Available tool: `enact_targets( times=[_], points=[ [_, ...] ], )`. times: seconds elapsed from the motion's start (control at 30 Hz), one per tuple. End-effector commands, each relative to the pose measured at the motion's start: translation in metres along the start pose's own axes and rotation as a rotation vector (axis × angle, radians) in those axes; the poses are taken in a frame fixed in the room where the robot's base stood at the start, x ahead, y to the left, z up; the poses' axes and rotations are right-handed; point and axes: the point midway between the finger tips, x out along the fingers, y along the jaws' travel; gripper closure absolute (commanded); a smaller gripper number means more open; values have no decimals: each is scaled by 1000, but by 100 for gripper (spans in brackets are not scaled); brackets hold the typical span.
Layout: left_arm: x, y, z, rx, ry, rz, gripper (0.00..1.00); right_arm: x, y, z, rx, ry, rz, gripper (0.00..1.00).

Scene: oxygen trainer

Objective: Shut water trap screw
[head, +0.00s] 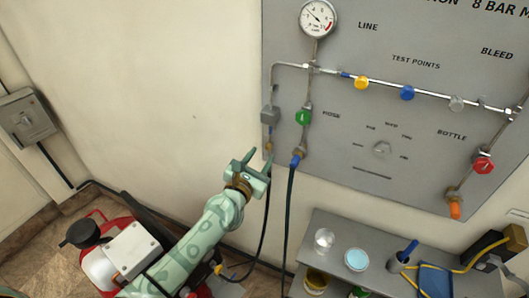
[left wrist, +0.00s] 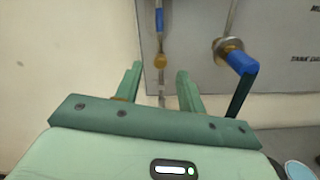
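The water trap (head: 269,114) is a grey block on the left edge of the panel, with a blue tube under it. A small brass-yellow screw (head: 268,147) sits at its lower end. In the left wrist view the screw (left wrist: 160,62) hangs below the blue tube, with a thin grey stem under it. My left gripper (head: 257,163) is open and empty just below the screw. In the left wrist view its fingers (left wrist: 160,84) stand either side of the stem, with the screw slightly beyond the tips. My right gripper is in neither view.
A green knob (head: 303,117) and a blue hose fitting (head: 296,160) with a black hose are close on the right. A grey shelf (head: 325,228) with cups is lower right. A grey switch box (head: 27,117) is on the left wall. The wall between is bare.

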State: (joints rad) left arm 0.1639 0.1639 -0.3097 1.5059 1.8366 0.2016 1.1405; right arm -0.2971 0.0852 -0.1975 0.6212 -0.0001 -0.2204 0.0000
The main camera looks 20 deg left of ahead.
Motion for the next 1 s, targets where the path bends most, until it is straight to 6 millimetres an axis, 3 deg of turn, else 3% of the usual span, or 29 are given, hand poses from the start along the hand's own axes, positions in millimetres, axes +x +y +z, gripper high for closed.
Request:
enact_targets(
  times=[0.2, 0.57, 0.7, 1.0],
  points=[
    [29, -1, -1, 1, 0, -1, 61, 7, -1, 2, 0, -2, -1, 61],
    [34, 0, 0, 2, 0, -1, 61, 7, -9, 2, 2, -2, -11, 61],
    [34, 0, 0, 2, 0, -1, 100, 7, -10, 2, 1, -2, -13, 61],
    [34, 0, 0, 17, 0, -1, 100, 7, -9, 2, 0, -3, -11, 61]
  ],
)
